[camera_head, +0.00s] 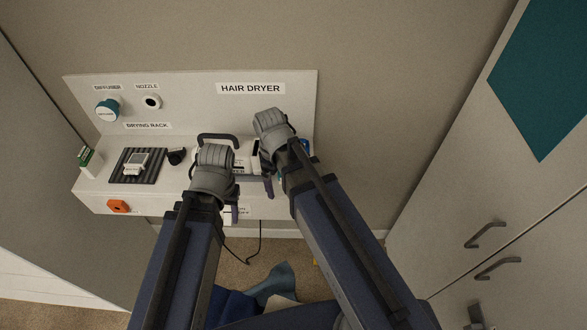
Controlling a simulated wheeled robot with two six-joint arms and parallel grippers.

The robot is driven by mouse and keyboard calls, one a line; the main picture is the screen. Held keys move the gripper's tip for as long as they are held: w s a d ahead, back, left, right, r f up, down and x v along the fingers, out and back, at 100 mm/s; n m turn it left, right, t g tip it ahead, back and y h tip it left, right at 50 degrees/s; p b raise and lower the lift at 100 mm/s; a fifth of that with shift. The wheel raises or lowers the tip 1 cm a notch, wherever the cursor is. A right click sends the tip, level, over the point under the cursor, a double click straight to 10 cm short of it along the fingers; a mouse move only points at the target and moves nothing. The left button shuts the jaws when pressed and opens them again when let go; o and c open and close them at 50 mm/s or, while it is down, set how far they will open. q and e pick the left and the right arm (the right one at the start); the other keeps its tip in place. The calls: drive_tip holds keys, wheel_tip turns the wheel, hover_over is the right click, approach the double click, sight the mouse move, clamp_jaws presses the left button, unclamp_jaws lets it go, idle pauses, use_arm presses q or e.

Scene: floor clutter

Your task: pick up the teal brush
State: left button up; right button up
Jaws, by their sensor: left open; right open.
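I cannot make out a teal brush for certain. A small blue-teal patch (306,147) shows at the right end of the white shelf, just beside my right gripper, which hides most of it. My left gripper (213,170) is over the middle of the shelf front. My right gripper (271,135) is to its right, in front of the back panel under the HAIR DRYER label. Both are open, and I see nothing held in either. Their fingertips are largely hidden by the grey wrists.
The white shelf (90,185) bears a teal-faced diffuser (108,110), a nozzle (152,102), a dark drying rack (122,177) and a green-and-white item (87,158). A blue-grey object (277,281) lies low near the carpet. Cabinet doors (450,200) stand at the right.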

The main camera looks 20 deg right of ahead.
drive_tip(key=w+d+r+n, duration=0.1)
drive_tip(key=w+d, duration=0.1)
drive_tip(key=w+d+n+p, duration=0.1)
drive_tip(key=w+n, duration=0.1)
drive_tip(key=w+d+r+n+p, duration=0.1)
drive_tip(key=w+d, duration=0.1)
drive_tip(key=shift+w+d+r+n+y, duration=0.15)
drive_tip(key=shift+d+r+n+y, duration=0.15)
drive_tip(key=shift+d+r+n, duration=0.1)
drive_tip(key=shift+w+d+n, duration=0.3)
drive_tip(key=shift+d+n, duration=0.05)
drive_tip(key=shift+n, duration=0.05)
wheel_tip(320, 180, down, 8)
drive_tip(key=b, duration=0.8)
drive_tip(key=shift+a, duration=0.15)
drive_tip(key=shift+r, duration=0.15)
drive_tip(key=shift+c, duration=0.2)
clamp_jaws()
drive_tip(key=shift+r, duration=0.1)
